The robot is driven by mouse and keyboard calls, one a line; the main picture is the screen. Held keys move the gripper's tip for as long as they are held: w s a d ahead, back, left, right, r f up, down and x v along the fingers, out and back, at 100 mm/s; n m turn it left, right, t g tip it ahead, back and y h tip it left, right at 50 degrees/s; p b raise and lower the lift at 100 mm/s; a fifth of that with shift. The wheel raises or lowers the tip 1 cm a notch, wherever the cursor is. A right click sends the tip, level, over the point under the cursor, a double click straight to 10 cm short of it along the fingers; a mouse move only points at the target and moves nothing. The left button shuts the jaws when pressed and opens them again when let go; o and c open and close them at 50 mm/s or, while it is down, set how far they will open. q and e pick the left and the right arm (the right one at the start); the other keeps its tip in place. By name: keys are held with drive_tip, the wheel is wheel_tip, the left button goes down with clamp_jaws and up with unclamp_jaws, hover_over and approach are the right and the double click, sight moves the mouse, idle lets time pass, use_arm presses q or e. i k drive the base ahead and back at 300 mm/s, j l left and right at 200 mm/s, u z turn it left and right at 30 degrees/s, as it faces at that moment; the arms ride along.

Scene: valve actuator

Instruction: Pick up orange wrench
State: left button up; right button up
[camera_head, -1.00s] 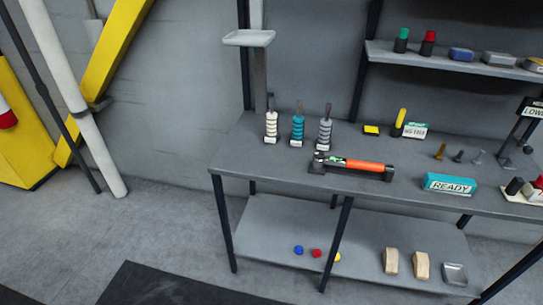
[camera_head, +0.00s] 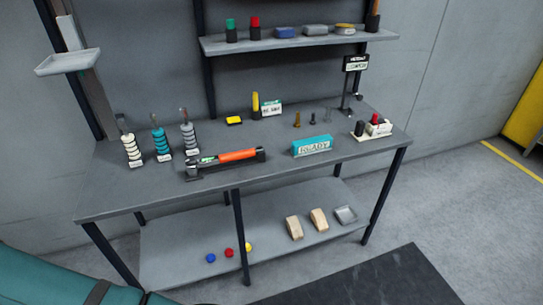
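The orange wrench (camera_head: 238,155) lies on a dark holder (camera_head: 254,163) on the grey workbench top (camera_head: 130,199), near its front edge left of the middle. Its handle is orange and its dark head points left. Nothing touches it from above. Neither of my grippers shows in the head view.
Stacks of white (camera_head: 131,149), teal (camera_head: 161,142) and grey rings (camera_head: 190,137) stand behind and left of the wrench. A teal READY block (camera_head: 312,146) sits to its right. A shelf (camera_head: 300,39) hangs above. A teal shape (camera_head: 60,277) fills the lower left corner.

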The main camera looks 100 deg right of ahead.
sight(192, 171)
drive_tip(key=z, duration=2.95)
